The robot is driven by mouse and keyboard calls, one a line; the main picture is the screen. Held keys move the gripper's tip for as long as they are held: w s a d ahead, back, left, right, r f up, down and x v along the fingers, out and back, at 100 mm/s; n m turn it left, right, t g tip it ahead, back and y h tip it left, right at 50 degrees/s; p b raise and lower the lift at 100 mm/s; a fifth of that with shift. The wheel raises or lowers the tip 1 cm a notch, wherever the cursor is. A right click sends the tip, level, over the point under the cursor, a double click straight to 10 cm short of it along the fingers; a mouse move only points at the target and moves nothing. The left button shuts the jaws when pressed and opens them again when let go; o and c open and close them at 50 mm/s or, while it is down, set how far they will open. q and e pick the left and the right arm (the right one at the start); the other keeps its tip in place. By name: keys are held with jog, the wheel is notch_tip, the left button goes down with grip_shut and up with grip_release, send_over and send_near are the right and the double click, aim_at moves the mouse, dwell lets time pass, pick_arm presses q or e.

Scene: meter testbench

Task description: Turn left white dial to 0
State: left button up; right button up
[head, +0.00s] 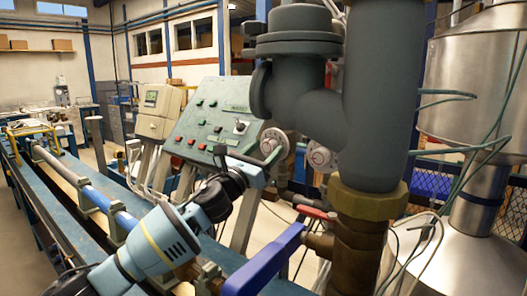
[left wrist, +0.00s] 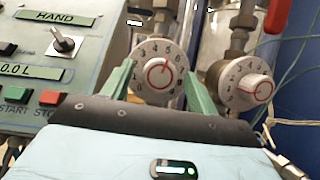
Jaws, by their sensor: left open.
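The left white dial (left wrist: 153,52) is a round numbered knob with a red ring and a red pointer line that points up and slightly right, near the 4. In the head view, the left white dial (head: 273,141) sits just beyond my left gripper (head: 262,160). My left gripper is open, and in the left wrist view its two green fingers (left wrist: 160,74) stand on either side of this dial. I cannot tell whether they touch it. A second white dial (left wrist: 245,83) is to the right, outside the fingers. My right gripper is not in view.
A green control panel (head: 208,120) with buttons and a HAND switch (left wrist: 66,42) stands left of the dials. A thick grey pipe (head: 378,100) with a brass collar rises close on the right. A blue lever (head: 265,262) and a red handle (head: 313,212) lie below the dials.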

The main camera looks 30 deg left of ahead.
pick_arm(q)
jog(key=c, duration=1)
jog(key=shift+n, duration=0.3)
